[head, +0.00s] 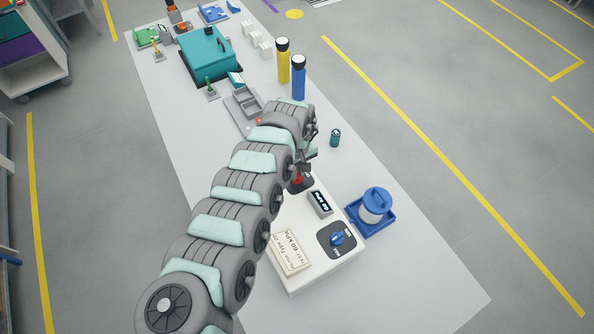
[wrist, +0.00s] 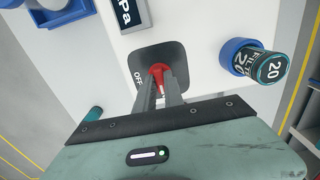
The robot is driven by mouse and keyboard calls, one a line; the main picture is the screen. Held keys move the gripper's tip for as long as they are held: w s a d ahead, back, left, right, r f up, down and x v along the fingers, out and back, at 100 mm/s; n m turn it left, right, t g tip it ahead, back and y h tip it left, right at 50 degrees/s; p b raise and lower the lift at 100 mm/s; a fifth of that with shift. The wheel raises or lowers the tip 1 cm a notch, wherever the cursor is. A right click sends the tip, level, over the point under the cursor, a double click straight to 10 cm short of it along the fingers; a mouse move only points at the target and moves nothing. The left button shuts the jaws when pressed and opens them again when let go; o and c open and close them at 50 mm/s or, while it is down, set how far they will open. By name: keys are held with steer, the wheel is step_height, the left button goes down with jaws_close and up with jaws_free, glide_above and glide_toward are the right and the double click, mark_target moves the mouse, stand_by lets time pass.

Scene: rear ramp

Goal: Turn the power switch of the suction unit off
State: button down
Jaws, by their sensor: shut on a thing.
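The suction unit (head: 315,268) is a white box at the near part of the table. Its red power switch (head: 297,180) sits on a dark plate at the box's far end, partly hidden by my arm. In the wrist view the red switch (wrist: 158,71) stands on the dark plate (wrist: 143,60), with an "OFF" mark to its left. My gripper (wrist: 160,84) is shut on the red switch, one finger on each side. The fingers hide part of the switch and other lettering, so I cannot tell its setting. In the head view my gripper (head: 301,168) is over the switch.
The unit's top carries a display (head: 320,203), a blue knob (head: 337,239) and a paper label (head: 290,252). A blue tray (head: 383,222) with a lidded jar stands right. A cylindrical filter (wrist: 262,64) is beside the switch. A teal can (head: 335,137) stands farther back.

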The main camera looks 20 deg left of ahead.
steer(key=m+p, duration=0.1)
steer(key=m, duration=0.2)
steer(key=shift+r+m, duration=0.1)
steer(key=shift+m, duration=0.3)
steer(key=m, duration=0.5)
steer(key=shift+p, duration=0.35)
steer(key=m, duration=0.5)
steer(key=shift+m, duration=2.1)
steer(key=c, duration=1.4)
jaws_free()
steer(key=shift+c, duration=0.2)
